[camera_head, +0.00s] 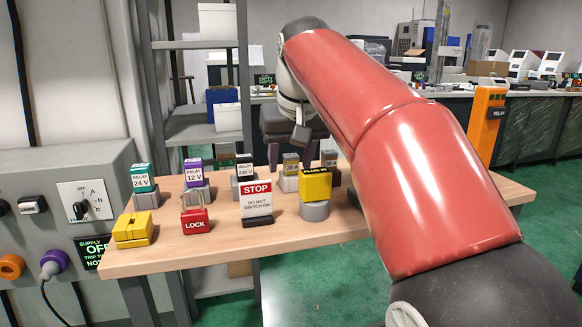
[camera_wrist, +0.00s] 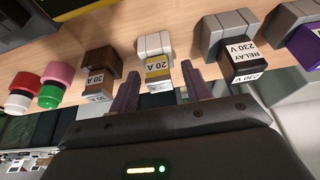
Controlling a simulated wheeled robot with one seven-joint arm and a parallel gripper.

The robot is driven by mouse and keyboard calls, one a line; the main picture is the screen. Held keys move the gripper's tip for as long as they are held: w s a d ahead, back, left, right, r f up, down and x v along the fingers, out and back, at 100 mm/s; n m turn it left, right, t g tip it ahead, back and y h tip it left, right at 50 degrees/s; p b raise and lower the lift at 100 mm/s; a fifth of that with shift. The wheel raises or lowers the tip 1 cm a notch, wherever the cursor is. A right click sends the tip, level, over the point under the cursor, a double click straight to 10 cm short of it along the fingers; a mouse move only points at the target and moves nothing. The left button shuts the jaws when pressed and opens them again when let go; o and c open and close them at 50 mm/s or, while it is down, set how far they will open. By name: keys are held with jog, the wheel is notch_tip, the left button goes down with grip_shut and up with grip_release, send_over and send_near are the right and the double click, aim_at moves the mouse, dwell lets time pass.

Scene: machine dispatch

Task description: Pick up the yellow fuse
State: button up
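The yellow fuse (camera_wrist: 157,72), labelled 20 A, stands on a pale block base in the wrist view. It also shows in the head view (camera_head: 291,169) near the back of the wooden table. My gripper (camera_wrist: 160,85) is open, with one purple-grey finger on each side of the yellow fuse and visible gaps between them. Whether the fingertips reach down around its body is hard to tell.
A brown 30 A fuse (camera_wrist: 98,80) and a black 230 V relay (camera_wrist: 243,70) stand on either side. On the table (camera_head: 225,238) in front are a STOP sign (camera_head: 257,200), red padlock (camera_head: 195,220), yellow block (camera_head: 133,232) and yellow-topped grey cylinder (camera_head: 314,210).

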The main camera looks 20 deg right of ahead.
aim_at(291, 156)
grip_shut()
jog(key=shift+r, duration=0.15)
notch_tip(291, 156, up, 10)
jog(key=p, duration=0.4)
dwell(0.4)
